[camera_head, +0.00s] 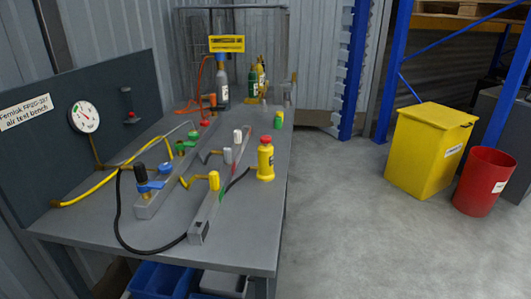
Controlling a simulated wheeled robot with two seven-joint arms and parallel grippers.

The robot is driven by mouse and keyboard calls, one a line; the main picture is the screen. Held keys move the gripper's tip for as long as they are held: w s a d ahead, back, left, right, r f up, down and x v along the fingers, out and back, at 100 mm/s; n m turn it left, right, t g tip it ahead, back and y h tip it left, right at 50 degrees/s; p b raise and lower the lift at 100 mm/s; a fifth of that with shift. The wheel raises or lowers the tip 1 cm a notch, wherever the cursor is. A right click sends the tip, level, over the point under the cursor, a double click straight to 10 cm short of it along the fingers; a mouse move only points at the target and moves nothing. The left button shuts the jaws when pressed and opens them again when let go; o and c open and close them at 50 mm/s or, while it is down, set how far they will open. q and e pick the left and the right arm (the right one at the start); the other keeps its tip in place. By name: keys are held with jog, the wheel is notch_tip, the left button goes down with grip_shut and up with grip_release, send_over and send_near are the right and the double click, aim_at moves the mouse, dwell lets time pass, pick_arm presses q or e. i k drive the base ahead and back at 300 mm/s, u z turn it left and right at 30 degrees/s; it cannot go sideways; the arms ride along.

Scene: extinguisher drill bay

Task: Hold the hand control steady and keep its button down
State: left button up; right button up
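On the grey bench (95,228) lie two long grey bars. The left bar (152,204) carries a black knob and blue, green and red handles. The right bar (206,216) carries yellow and white knobs and has a small dark patch near its front end. A black cable (119,215) loops from near the black knob over the bench front to the right bar. Neither of my grippers shows in this view, so nothing is seen holding or pressing anything.
A gauge (84,117) sits on the back panel. Cylinders (222,85) stand at the far end. A yellow bin (425,150) and red bucket (484,182) stand right; the floor between is clear.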

aim_at(264, 139)
jog(key=z, duration=1.9)
jog(key=i, duration=2.05)
jog(key=u, duration=2.3)
